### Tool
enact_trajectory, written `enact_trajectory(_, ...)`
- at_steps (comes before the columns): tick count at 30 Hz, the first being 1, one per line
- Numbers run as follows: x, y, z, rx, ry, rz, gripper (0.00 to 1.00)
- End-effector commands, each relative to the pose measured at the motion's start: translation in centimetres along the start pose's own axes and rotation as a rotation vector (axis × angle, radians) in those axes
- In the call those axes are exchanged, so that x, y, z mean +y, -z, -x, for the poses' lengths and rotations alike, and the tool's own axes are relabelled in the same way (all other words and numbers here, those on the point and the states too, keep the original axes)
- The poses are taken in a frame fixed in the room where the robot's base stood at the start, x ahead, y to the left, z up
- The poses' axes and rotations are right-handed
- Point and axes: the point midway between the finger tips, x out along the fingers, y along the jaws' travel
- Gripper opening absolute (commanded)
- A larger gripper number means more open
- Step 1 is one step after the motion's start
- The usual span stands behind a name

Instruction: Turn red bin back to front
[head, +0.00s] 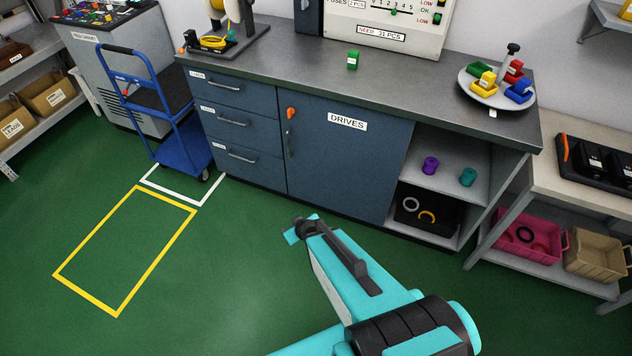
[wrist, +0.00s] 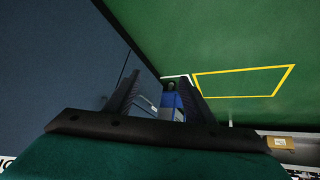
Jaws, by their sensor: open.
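The red bin (head: 514,70) is small and sits on a round grey turntable (head: 470,86) at the right end of the counter. A yellow bin (head: 485,83), a blue bin (head: 519,90) and a green bin (head: 478,70) share the turntable. My gripper (wrist: 158,95) is open and empty in the wrist view, low beside the blue cabinet front. In the head view my arm reaches over the floor, well below and left of the turntable. The wrist view does not show the red bin.
The grey counter (head: 290,72) holds a small green block (head: 353,60) and a white gauge panel (head: 385,20). An open shelf (head: 440,178) lies below its right end. A blue cart (head: 180,145) stands left. The green floor with a yellow outline (head: 125,250) is clear.

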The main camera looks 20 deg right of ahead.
Motion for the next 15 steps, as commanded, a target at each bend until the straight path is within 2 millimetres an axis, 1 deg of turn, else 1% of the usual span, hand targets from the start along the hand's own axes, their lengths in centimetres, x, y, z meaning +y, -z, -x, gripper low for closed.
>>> enact_trajectory(1,-1.8,-1.9,0.0,-0.055,0.043,0.007,0.49)
enact_trajectory(2,-2.7,-3.0,0.1,-0.090,0.067,0.010,0.49)
enact_trajectory(3,-3.8,-4.5,0.2,-0.139,0.097,0.012,0.49)
enact_trajectory(5,-5.4,-6.8,0.6,-0.215,0.136,0.011,0.49)
enact_trajectory(6,-6.2,-8.3,1.0,-0.265,0.158,0.011,0.49)
enact_trajectory(10,-8.3,-13.0,2.6,-0.438,0.210,0.000,0.49)
enact_trajectory(12,-9.1,-15.5,3.9,-0.534,0.225,-0.010,0.49)
enact_trajectory(15,-9.6,-18.6,5.8,-0.672,0.230,-0.030,0.49)
